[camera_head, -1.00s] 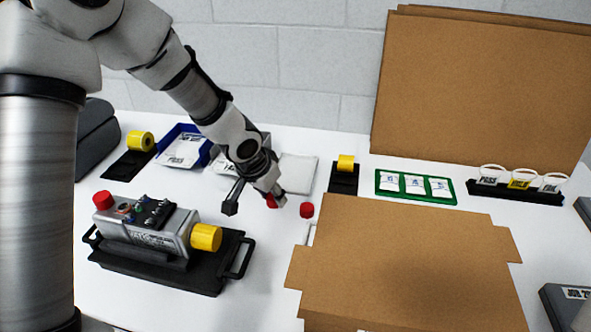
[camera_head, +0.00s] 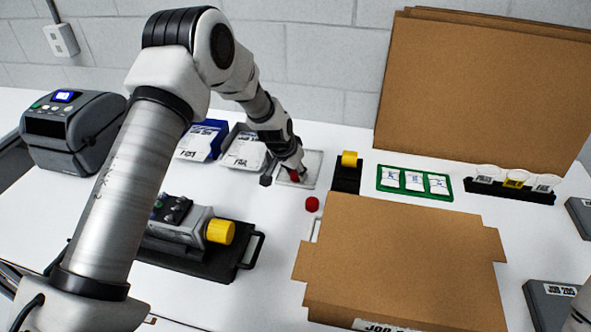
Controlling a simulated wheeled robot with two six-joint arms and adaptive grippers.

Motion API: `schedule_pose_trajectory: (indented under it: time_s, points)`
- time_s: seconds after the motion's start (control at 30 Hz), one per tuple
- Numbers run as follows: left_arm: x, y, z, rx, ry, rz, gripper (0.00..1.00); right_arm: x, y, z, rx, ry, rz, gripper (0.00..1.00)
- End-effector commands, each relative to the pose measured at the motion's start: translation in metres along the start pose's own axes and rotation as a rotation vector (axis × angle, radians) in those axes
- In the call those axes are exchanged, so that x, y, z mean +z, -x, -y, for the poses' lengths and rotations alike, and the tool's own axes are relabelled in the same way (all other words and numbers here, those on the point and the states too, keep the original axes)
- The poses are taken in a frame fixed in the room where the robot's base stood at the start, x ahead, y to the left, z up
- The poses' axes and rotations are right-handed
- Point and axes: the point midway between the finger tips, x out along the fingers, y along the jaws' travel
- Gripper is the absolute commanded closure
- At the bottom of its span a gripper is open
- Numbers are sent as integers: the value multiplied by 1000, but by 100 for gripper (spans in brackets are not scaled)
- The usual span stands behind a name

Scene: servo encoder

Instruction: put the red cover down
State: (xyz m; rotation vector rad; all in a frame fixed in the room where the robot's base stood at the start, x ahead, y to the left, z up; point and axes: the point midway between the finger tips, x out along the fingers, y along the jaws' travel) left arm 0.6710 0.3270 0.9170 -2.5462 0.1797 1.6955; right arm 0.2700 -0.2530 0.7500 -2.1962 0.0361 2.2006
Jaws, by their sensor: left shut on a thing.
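My left gripper (camera_head: 283,178) is shut on a small red cover (camera_head: 294,176). The cover is partly hidden by the fingers. It is over or on a pale square tray (camera_head: 312,170) at the back middle of the table; I cannot tell whether it touches the tray. A second red cap (camera_head: 312,204) stands on the table in front of the tray, apart from the gripper. My right gripper does not show.
A grey device with a yellow cap (camera_head: 220,231) sits on a black base at front left, partly behind my left arm. A yellow-topped black stand (camera_head: 347,174) is right of the tray. A flat cardboard box (camera_head: 400,260) fills the front middle.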

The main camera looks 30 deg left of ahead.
Motion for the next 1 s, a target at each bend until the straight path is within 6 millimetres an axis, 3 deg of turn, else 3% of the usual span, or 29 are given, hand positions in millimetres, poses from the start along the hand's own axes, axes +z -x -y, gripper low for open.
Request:
schedule_pose_trajectory:
  time_s: [0.2, 0.23, 0.3, 0.57, 0.7, 1.0]
  points:
    - [3, -5, 0, 0, 0, 1, 76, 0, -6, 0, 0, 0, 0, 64]
    - [2, -4, 0, 0, 0, 0, 59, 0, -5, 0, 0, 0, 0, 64]
    - [2, -4, 0, 0, 0, 1, 41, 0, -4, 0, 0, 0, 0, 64]
    - [2, -3, 0, 0, 1, 1, 41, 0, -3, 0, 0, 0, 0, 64]
    - [-1, 7, 0, 0, 2, -1, 41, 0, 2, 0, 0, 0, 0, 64]
    - [-1, 79, 0, 1, 1, -5, 41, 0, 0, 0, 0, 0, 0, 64]
